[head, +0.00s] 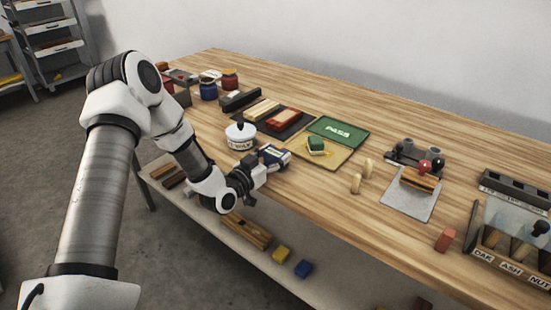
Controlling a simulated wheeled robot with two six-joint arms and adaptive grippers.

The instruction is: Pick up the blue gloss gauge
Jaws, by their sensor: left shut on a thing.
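The blue gloss gauge (274,153), a small dark blue block with a pale face, is at the table's front edge. My left gripper (262,162) reaches it from the left and is shut on it. The fingers hide part of its near side, and I cannot tell whether it touches the tabletop. My right gripper is not in view.
A white lidded wax pot (240,136) stands just left of the gauge. Behind are a dark tray (262,131) with blocks and a green PASS mat (337,131). Wooden pegs (356,184) and a grey plate (409,204) stand right.

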